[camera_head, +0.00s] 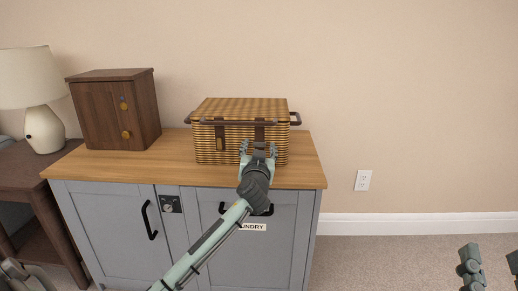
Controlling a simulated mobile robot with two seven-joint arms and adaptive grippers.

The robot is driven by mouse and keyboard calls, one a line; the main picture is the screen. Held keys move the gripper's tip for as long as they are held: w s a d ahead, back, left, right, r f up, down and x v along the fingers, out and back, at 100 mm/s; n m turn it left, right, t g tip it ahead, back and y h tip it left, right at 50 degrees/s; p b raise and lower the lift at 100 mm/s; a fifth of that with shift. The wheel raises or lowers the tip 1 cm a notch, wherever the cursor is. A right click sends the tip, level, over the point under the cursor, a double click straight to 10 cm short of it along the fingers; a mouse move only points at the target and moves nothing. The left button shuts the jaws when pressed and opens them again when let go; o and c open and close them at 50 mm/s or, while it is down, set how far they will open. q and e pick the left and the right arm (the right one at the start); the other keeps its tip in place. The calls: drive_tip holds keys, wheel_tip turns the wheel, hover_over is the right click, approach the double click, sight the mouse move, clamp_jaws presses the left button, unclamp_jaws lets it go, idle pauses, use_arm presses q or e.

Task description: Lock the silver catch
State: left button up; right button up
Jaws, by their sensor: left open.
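The silver catch appears to be the small round silver piece on a dark square plate (170,204) at the top of the grey cabinet front, right of the left door's black handle. It is small, and whether it is locked cannot be told. My left gripper (258,150) is open and empty in front of the right half of a wicker basket, up and to the right of the plate. It hides part of the basket's front and right strap; whether it touches the basket is unclear. Dark parts at the bottom right edge may belong to my right arm; its jaws cannot be made out.
The wicker basket (212,155) stands shut on the wooden cabinet top (110,165). A dark wooden box (95,115) with brass-coloured fittings stands left of it. A lamp (44,130) stands on a side table (25,165).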

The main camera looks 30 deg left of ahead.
use_arm(q)
drive_tip(key=shift+c, duration=0.6)
drive_tip(key=c, duration=1)
drive_tip(key=shift+c, duration=0.2)
